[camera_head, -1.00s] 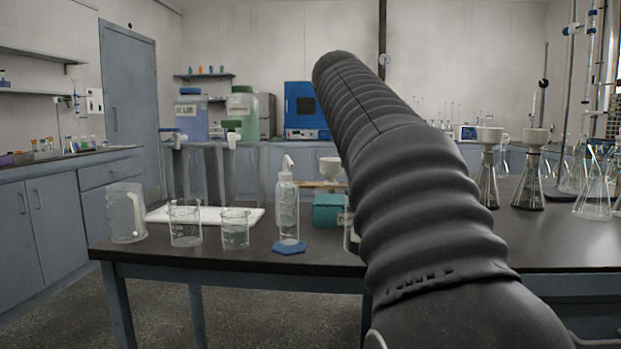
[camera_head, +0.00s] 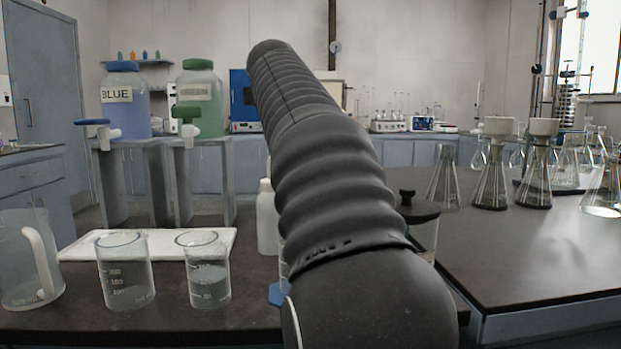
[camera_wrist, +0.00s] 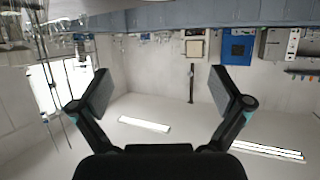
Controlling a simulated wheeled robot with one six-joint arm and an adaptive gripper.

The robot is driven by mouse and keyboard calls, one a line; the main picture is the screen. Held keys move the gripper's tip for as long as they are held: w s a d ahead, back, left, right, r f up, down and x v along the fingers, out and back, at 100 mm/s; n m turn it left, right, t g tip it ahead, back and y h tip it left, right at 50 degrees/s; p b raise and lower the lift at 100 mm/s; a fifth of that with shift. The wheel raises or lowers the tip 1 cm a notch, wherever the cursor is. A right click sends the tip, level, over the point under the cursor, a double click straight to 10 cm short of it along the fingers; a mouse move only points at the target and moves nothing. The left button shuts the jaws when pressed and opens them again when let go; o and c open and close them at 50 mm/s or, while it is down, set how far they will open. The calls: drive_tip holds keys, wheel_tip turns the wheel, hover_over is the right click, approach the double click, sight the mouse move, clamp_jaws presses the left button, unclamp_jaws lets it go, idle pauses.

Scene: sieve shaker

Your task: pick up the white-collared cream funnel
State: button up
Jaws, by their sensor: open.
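Two cream funnels stand upright at the right of the head view, a left one (camera_head: 498,127) and a right one (camera_head: 543,127), each in the neck of a conical flask. I cannot tell from here which has a white collar. A third pale funnel, seen earlier near the teal box, is now hidden behind my arm. My gripper (camera_wrist: 159,74) shows only in the wrist view. It is open and empty, with its fingers wide apart. The wrist picture is upside down, with wall and ceiling lights between the fingers and no funnel recognisable there.
A jug (camera_head: 28,262), two beakers (camera_head: 125,272) (camera_head: 204,272) and a white tray (camera_head: 80,248) stand on the left of the dark bench. A wash bottle (camera_head: 267,222) and a black-lidded jar (camera_head: 418,213) are partly behind my arm. The right benchtop (camera_head: 540,270) is clear in front.

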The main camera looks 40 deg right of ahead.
drive_tip(key=shift+w+d+f+b, duration=0.3)
drive_tip(key=shift+w+d+f, duration=0.5)
drive_tip(key=shift+f, duration=0.85)
drive_tip(key=shift+w+d+f+b, duration=0.3)
drive_tip(key=shift+w+d+f, duration=0.25)
drive_tip(key=shift+d+f, duration=0.8)
drive_tip(key=shift+w+d+f+b, duration=0.3)
drive_tip(key=shift+w+d+f, duration=0.35)
drive_tip(key=shift+f, duration=1.3)
drive_tip(key=shift+a, duration=0.1)
drive_tip(key=c, duration=1.3)
